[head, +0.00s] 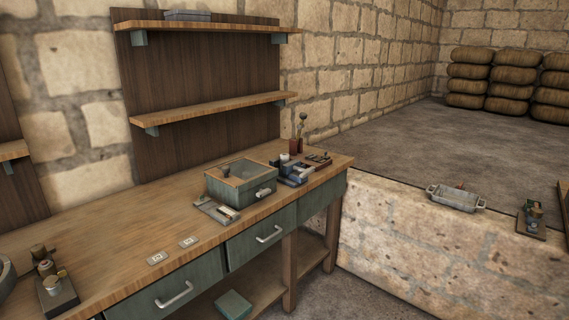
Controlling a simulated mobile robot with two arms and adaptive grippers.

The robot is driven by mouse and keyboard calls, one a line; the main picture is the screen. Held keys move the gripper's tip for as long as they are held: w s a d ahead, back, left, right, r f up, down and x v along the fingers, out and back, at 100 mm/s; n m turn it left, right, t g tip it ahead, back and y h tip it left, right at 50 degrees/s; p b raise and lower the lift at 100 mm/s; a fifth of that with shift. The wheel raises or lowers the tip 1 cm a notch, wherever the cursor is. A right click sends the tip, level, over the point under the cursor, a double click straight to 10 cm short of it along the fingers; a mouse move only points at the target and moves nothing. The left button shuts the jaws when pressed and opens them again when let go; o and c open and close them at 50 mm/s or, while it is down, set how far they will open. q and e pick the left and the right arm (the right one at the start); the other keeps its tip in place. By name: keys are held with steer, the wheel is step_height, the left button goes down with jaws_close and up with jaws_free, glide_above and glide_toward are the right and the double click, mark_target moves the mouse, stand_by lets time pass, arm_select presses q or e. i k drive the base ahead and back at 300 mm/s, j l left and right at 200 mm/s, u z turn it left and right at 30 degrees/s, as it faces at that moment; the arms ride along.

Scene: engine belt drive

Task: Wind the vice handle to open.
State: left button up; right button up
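A small dark blue-grey metal object (292,172), which looks like the vice, sits near the far right end of the wooden workbench (120,240), just right of a green box. It is small in the head view. I cannot make out its handle or how far its jaws stand apart. Neither of my grippers shows in the head view.
The green box (226,194) has a small tray (217,210) before it. A reddish holder (296,146) and a tool tray (320,160) stand behind the blue-grey object. A grey metal tray (455,199) sits on the low stone wall (400,235). The bench's middle is mostly clear.

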mark_target(305, 172)
steer(key=i+l, duration=0.1)
steer(key=i, duration=0.4)
steer(key=i+l+u, duration=0.1)
steer(key=i, duration=0.45)
